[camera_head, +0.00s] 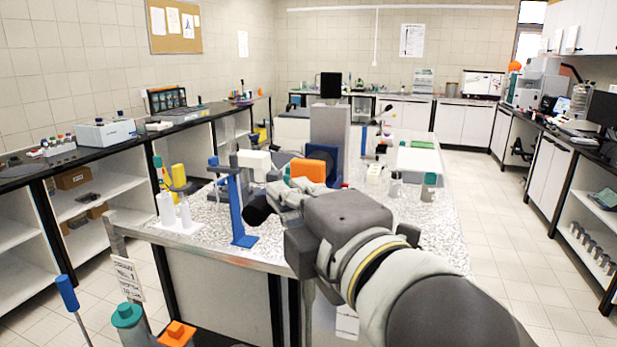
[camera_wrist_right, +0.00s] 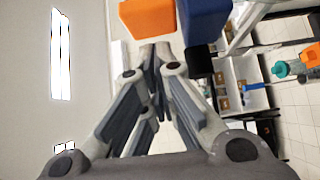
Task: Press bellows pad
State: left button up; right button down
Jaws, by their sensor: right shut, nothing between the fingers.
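I cannot tell for sure which thing is the bellows pad. An orange block (camera_head: 308,170) stands on the speckled bench, in front of a dark blue block (camera_head: 336,160). My right gripper (camera_head: 281,193) is shut and empty, close in front of the orange block in the head view. In the right wrist view the shut fingertips (camera_wrist_right: 155,50) lie just beside the orange block (camera_wrist_right: 147,18) and the blue block (camera_wrist_right: 205,20); contact cannot be told. A black cylinder (camera_head: 257,208) shows beside the fingers. My left gripper is in neither view.
A blue stand (camera_head: 238,205) and white bottles (camera_head: 176,214) stand at the left of the speckled bench (camera_head: 285,245). A white box (camera_head: 254,163) is behind them. A white tray (camera_head: 419,161) lies at the right. The tiled floor (camera_head: 495,210) to the right is free.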

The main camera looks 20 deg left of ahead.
jog(key=shift+w+d, duration=0.2)
jog(key=shift+w, duration=0.55)
jog(key=shift+a, duration=0.1)
